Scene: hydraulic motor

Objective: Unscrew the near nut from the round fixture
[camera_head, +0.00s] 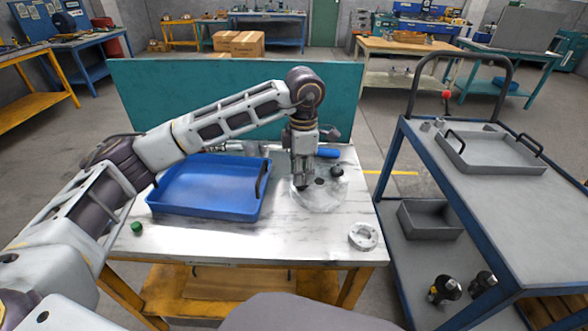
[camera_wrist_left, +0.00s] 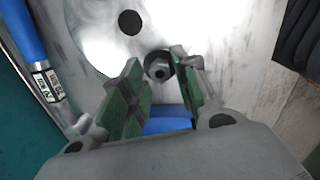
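The round fixture (camera_head: 330,198) is a pale metallic disc on the white marbled table, with a dark central hole and a dark nut-like piece (camera_head: 337,171) toward its back right. My left gripper (camera_head: 303,186) points down over its left part. In the left wrist view the fixture (camera_wrist_left: 190,30) fills the top, and a hex nut (camera_wrist_left: 158,65) with a dark centre stands between the green-padded fingertips of the open left gripper (camera_wrist_left: 160,75). Gaps show on both sides of the nut. In the head view this nut is hidden by the gripper. My right gripper is not in view.
A blue tray (camera_head: 205,188) lies left of the fixture. A blue-handled tool (camera_head: 327,153) lies behind it, a metal ring (camera_head: 363,236) in front right. A green cap (camera_head: 136,227) sits front left. A grey cart (camera_head: 500,190) stands right. The table's front middle is clear.

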